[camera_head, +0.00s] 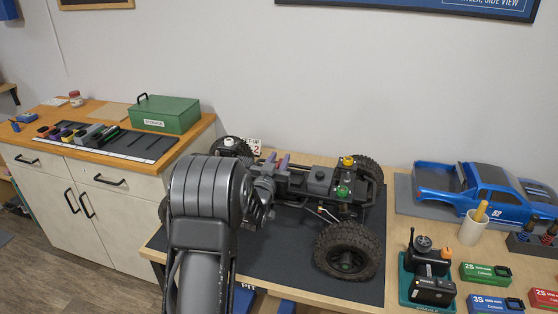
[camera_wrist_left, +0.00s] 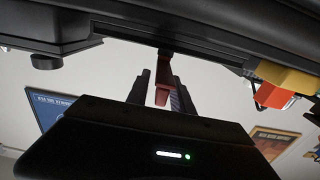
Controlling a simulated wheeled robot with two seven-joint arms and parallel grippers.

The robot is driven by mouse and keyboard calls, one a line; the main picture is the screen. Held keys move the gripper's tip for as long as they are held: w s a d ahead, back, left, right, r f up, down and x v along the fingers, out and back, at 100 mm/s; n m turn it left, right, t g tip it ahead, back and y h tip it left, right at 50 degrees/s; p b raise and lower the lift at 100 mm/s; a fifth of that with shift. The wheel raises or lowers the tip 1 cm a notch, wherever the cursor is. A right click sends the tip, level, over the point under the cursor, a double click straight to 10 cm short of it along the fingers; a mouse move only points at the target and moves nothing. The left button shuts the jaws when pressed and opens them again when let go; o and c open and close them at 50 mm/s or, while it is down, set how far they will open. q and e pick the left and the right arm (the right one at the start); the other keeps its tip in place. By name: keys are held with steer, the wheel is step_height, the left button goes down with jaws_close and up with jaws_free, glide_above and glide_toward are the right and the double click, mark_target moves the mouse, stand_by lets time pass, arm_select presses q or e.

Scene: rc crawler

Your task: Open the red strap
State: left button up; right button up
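The RC crawler chassis (camera_head: 318,180) stands on a dark mat, with big black tyres. In the left wrist view a red strap (camera_wrist_left: 162,97) hangs down from the dark chassis underside. My left gripper (camera_wrist_left: 160,80) has its two fingers on either side of this strap. A light gap shows between the left finger and the strap, so the fingers look open around it. In the head view my left arm covers the chassis's left part, and the gripper (camera_head: 264,187) is at that end. The strap cannot be made out clearly there. My right gripper is not in view.
A blue truck body (camera_head: 480,190) lies at the right, beside a cup (camera_head: 473,228). A controller on a green stand (camera_head: 428,272) and battery packs (camera_head: 486,273) sit at the front right. A green box (camera_head: 165,114) stands on the left cabinet. Yellow and orange parts (camera_wrist_left: 285,80) show beside the gripper.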

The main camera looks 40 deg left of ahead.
arm_select(q)
jaws_close()
stand_by(1.2)
